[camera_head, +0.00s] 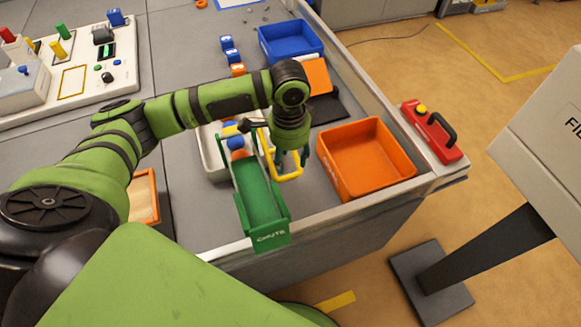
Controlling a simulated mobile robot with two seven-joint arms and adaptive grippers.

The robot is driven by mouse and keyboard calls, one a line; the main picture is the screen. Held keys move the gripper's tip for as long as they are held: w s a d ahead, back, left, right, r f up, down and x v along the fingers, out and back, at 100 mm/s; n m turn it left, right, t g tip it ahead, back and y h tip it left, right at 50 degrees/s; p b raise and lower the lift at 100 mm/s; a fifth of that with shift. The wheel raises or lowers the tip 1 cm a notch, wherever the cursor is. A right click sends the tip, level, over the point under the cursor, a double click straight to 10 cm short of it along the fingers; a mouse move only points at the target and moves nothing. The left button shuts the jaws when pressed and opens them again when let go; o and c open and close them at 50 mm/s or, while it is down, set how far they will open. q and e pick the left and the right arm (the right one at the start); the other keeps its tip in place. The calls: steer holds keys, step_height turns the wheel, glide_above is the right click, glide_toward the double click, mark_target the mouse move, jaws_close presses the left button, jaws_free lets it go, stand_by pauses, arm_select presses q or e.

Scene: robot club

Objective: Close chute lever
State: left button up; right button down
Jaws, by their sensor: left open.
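The green chute (262,195) is labelled "CHUTE" and slopes down toward the table's front edge. A blue ball (236,142) and an orange one next to it sit at its upper end. A yellow bar-shaped lever (292,176) stands along the chute's right side, partly hidden by my gripper. I cannot tell whether the fingers touch the lever. My right gripper is not in view.
An orange bin (391,176) stands close right of my left gripper. A blue bin (292,50) and small blue blocks lie farther back. A red box with a black handle (434,137) sits at the table's right edge. A control panel (88,68) is at the back left.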

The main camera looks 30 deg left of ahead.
mark_target(289, 178)
arm_select(q)
steer(key=f, duration=0.2)
steer(key=shift+w+a+f, duration=0.2)
steer(key=shift+w+f, duration=0.1)
steer(key=shift+f, duration=0.05)
step_height(289, 178, down, 4)
steer(key=shift+s+d+f, duration=0.1)
steer(key=shift+s+f, duration=0.05)
steer(key=shift+f, duration=0.6)
jaws_close()
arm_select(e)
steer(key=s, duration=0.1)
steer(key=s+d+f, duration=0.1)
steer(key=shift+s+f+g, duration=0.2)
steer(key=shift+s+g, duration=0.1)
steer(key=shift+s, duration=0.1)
